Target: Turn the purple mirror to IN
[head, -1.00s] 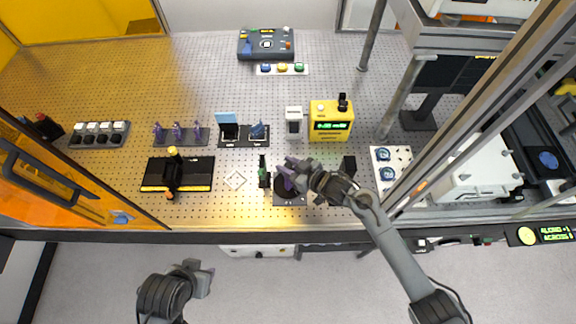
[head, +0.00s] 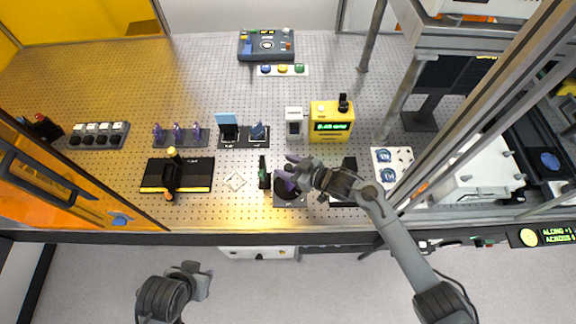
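The purple mirror (head: 285,187) stands on a dark square base (head: 289,201) near the front edge of the perforated table. My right gripper (head: 291,172) is at the mirror, reaching in from the right. The gripper covers part of the mirror, and I cannot tell whether its fingers touch or close on it. Any IN marking is too small to read or hidden. My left gripper (head: 203,280) hangs in front of the table, away from everything on it; its finger opening is unclear.
A green-and-black post (head: 264,174) stands close to the left of the mirror. A yellow meter (head: 331,123) and a white box (head: 293,121) stand behind. A white plate with round blue parts (head: 390,164) lies to the right.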

